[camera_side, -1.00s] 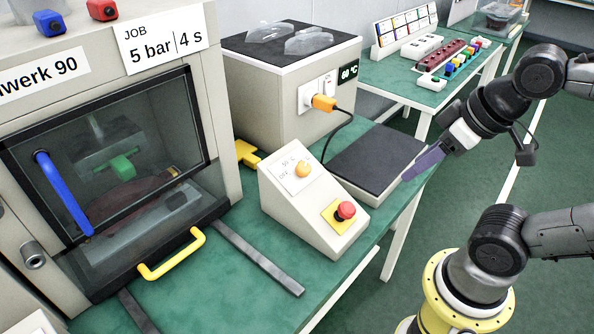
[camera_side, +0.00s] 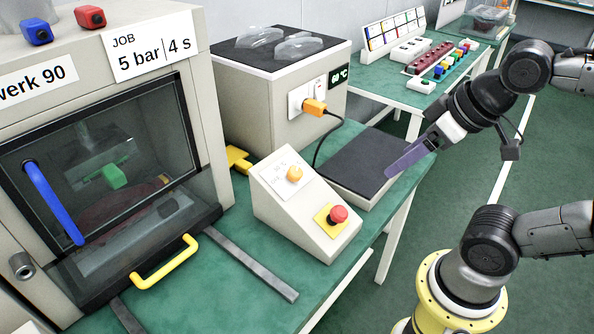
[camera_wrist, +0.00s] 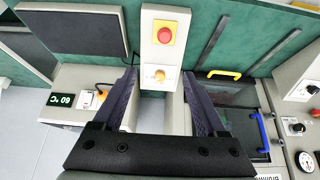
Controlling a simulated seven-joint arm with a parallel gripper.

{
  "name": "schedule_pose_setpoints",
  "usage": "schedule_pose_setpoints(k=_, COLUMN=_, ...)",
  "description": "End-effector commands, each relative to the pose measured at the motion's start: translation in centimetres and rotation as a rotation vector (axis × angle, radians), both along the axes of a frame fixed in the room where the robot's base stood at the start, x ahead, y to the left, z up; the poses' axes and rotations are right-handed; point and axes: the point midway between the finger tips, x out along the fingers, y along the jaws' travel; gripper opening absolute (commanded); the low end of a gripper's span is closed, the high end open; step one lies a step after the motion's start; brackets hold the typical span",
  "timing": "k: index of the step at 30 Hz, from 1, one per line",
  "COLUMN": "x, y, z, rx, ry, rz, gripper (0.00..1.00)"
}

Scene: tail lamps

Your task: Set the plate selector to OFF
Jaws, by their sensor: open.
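The plate selector is an orange knob (camera_side: 295,174) on the white label of a sloped control box (camera_side: 274,205), with an OFF mark and a temperature mark beside it. Which mark it points at is too small to tell. It also shows in the wrist view (camera_wrist: 160,75), seen between my fingers in the picture. My gripper (camera_side: 388,174) is open and empty, with dark purple fingers, right of the control box, above the dark plate (camera_side: 362,160) and apart from the knob. Its fingers frame the control box in the wrist view (camera_wrist: 160,72).
A red button (camera_side: 338,214) sits lower on the same box. A hot-plate unit (camera_side: 275,100) with an orange plug and black cable stands behind. A press with a blue handle (camera_side: 52,203) and yellow handle (camera_side: 166,262) is at left. Metal rails (camera_side: 250,264) lie on the table.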

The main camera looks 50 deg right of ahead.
Motion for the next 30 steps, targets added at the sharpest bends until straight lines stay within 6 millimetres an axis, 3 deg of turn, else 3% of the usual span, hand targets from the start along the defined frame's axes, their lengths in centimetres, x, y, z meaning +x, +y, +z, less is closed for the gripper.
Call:
schedule_pose_setpoints(k=7, x=7.5, y=0.1, z=2.9, rx=-0.014, ry=-0.014, rz=0.017, gripper=0.74)
schedule_pose_setpoints(k=12, x=13.4, y=0.5, z=2.4, rx=-0.025, ry=0.03, rz=0.035, gripper=0.74)
schedule_pose_setpoints(k=15, x=15.8, y=0.7, z=1.2, rx=-0.028, ry=0.067, rz=0.044, gripper=0.74)
schedule_pose_setpoints(k=19, x=17.3, y=1.0, z=-0.4, rx=-0.03, ry=0.116, rz=0.052, gripper=0.74)
schedule_pose_setpoints(k=30, x=18.5, y=1.1, z=-4.1, rx=-0.031, ry=0.154, rz=0.056, gripper=0.74)
